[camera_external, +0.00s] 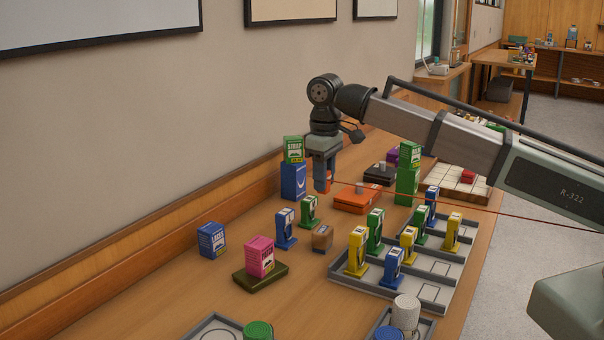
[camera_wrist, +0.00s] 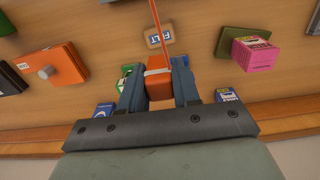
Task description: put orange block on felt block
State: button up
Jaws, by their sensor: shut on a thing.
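The orange block (camera_wrist: 158,84) is between the two fingers of my gripper (camera_wrist: 157,90) in the wrist view. In the external view the orange block (camera_external: 329,181) shows at the fingertips of my gripper (camera_external: 324,186), which points down above the table. The felt block (camera_external: 322,238) is a small tan block with a label, resting on the table below and in front of my gripper. It also shows in the wrist view (camera_wrist: 158,37), apart from the orange block. Nothing is seen on top of it.
A blue box (camera_external: 293,182) with a green box on top stands close left of my gripper. An orange case (camera_external: 354,200) lies to its right. Blue and green dispensers (camera_external: 286,229) stand beside the felt block. A grey tray (camera_external: 434,292) holds several more. A thin orange line crosses both views.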

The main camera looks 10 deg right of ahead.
jog(key=shift+f, duration=4.8)
jog(key=shift+f, duration=0.15)
jog(key=o, duration=1)
jog(key=shift+o, duration=0.2)
notch_tip(320, 180, up, 12)
jog(key=shift+r, duration=0.15)
